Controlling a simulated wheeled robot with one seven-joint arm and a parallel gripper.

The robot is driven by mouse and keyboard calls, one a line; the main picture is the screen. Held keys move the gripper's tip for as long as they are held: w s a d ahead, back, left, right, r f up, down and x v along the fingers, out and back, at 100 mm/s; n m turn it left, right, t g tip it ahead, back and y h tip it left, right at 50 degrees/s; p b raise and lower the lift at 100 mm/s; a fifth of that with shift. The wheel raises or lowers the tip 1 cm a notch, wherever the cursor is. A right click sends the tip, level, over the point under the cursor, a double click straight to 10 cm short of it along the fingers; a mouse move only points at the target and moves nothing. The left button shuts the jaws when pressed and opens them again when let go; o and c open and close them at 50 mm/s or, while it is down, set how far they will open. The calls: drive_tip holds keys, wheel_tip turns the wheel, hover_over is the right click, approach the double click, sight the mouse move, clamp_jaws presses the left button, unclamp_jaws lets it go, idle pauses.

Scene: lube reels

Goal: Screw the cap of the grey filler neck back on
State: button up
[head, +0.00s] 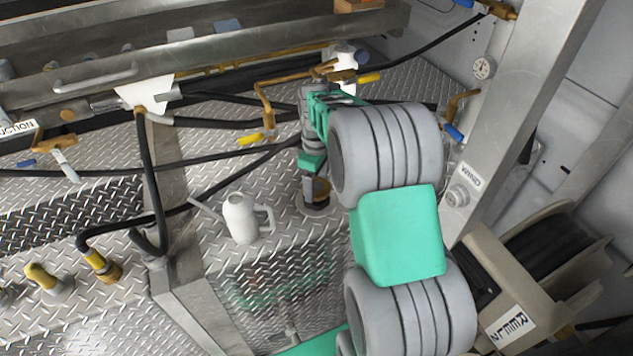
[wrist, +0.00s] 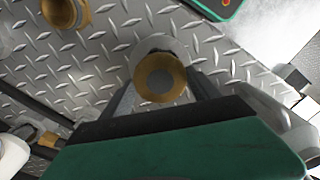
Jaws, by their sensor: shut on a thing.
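The cap (wrist: 160,80) is a round brass ring with a grey middle, seen end-on in the wrist view between my two fingers. My gripper (wrist: 163,88) is shut on it. The grey filler neck (wrist: 153,44) shows just behind the cap in the wrist view. In the head view my gripper (head: 315,178) points down at the floor plate, with the brass cap (head: 323,188) at its tips and a round grey base (head: 316,209) right below. The cap is in line with the neck or nearly so; I cannot tell whether its thread is engaged.
A white jug (head: 241,218) with a long spout stands left of my gripper. Brass valves with yellow handles (head: 254,138) and black hoses (head: 225,180) lie behind and left. Yellow-topped fittings (head: 45,278) stand far left. A steel post (head: 525,100) and hose reel (head: 550,250) are right.

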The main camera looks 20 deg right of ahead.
sight(316, 187)
drive_tip(key=shift+m, duration=1)
drive_tip(key=shift+m, duration=1.2)
drive_tip(key=o, duration=1.5)
drive_tip(key=shift+o, duration=0.6)
drive_tip(key=shift+r+p, duration=2.1)
drive_tip(key=shift+r, duration=0.95)
